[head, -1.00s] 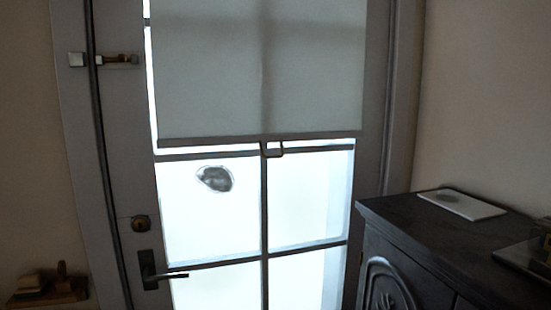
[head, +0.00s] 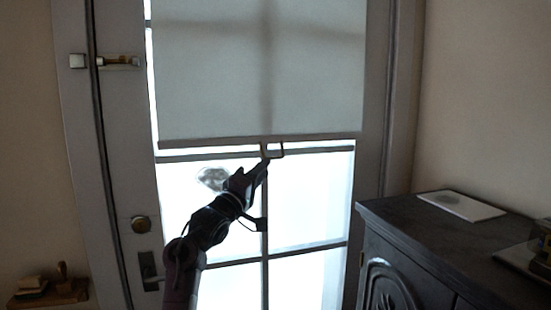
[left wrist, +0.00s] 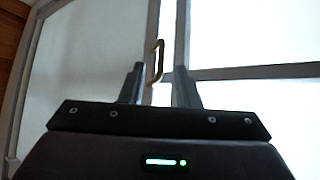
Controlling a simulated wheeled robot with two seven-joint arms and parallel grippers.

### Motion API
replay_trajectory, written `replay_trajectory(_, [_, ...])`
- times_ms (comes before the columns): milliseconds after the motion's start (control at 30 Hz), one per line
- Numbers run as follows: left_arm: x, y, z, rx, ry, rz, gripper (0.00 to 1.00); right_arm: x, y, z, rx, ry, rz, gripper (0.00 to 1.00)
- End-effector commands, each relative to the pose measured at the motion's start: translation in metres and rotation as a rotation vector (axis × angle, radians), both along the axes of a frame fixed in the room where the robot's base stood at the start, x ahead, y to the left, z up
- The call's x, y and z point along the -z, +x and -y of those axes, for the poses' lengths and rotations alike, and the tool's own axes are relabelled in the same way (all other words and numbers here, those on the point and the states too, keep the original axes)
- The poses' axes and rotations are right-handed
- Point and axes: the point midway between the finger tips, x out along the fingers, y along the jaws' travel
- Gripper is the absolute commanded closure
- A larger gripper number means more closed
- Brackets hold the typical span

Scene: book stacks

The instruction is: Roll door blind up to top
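A pale grey roller blind (head: 240,75) covers the upper part of the door's glass, its straight bottom bar (head: 205,141) level just above the window's cross bar. A small rectangular pull handle (head: 282,150) hangs from the middle of that bar. My left gripper (head: 262,166) is just below the handle. In the left wrist view its two fingers (left wrist: 159,72) stand apart, and the brass-coloured handle (left wrist: 155,60) shows between their tips. The gripper is open; whether a finger touches the handle I cannot tell. My right gripper is not in view.
The door has a lever handle (head: 150,270), a round lock (head: 140,224) and a bolt (head: 118,62) on its left side. A dark carved cabinet (head: 400,235) stands at the right with a white tablet-like slab (head: 461,205) on top. A small wooden shelf (head: 48,294) is at lower left.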

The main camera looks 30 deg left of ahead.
Motion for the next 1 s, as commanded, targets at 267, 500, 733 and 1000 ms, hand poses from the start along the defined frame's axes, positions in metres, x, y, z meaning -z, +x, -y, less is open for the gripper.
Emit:
replay_trajectory(267, [-0.02,0.042,0.001,0.0,-0.001,-0.002,0.71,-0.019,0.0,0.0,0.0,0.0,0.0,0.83])
replay_trajectory(500, [-0.026,0.063,0.002,0.0,0.0,-0.003,0.71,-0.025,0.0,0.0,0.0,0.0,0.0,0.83])
replay_trajectory(733, [-0.025,0.064,0.002,-0.001,0.002,-0.003,0.71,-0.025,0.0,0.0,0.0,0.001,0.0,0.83])
replay_trajectory(1000, [-0.024,0.064,0.002,-0.001,0.001,-0.004,1.0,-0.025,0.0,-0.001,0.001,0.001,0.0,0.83])
